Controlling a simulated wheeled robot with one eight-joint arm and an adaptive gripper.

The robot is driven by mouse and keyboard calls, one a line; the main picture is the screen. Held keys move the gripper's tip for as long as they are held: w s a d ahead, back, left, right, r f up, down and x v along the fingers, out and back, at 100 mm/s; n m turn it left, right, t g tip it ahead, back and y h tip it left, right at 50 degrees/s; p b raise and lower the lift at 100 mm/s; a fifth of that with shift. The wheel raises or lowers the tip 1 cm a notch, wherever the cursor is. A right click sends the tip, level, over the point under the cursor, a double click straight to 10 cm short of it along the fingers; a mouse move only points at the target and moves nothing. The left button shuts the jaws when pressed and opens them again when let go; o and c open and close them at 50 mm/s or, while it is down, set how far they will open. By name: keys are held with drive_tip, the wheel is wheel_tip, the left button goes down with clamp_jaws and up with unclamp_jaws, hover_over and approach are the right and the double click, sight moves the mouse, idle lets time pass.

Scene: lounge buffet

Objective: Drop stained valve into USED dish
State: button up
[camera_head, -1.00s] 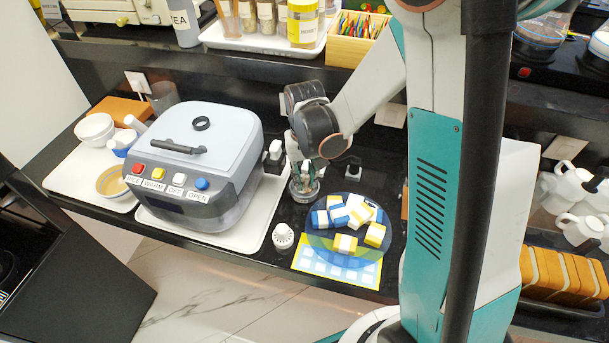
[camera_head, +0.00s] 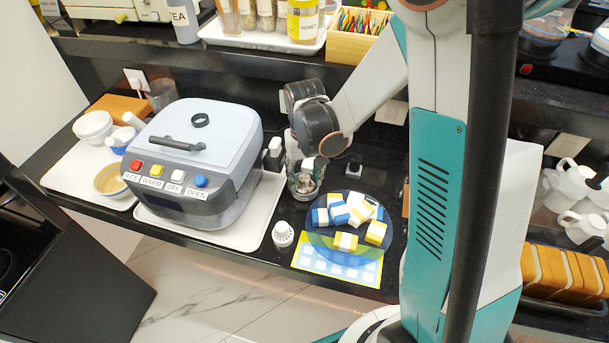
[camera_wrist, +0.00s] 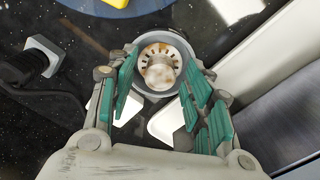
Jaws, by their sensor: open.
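The stained valve (camera_wrist: 158,72), a pale round piece with a slotted rim and brown stains, lies inside a small round grey-rimmed dish (camera_wrist: 186,50) in the wrist view. My gripper (camera_wrist: 160,82) is open, its teal-padded fingers on either side of the valve and apart from it. In the head view my gripper (camera_head: 305,168) points down over the small dish (camera_head: 304,188), just right of the cooker. No USED lettering can be read on the dish. A clean white valve-like piece (camera_head: 283,235) stands in front of it on the black counter.
A grey cooker (camera_head: 190,150) on a white tray (camera_head: 262,222) is close on the left. A blue round plate (camera_head: 318,243) with several wrapped blocks is at the right, over a yellow-edged card (camera_head: 330,273).

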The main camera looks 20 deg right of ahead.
wheel_tip(320, 180, up, 12)
drive_tip(key=shift+f, duration=0.2)
idle(0.4)
drive_tip(key=s+r+t, duration=0.3)
drive_tip(key=s+r, duration=0.1)
drive_tip(key=s, duration=0.3)
drive_tip(key=s+r+n+t, duration=0.1)
drive_tip(key=s+r+t, duration=0.3)
drive_tip(key=s, duration=0.4)
drive_tip(key=shift+r, duration=0.3)
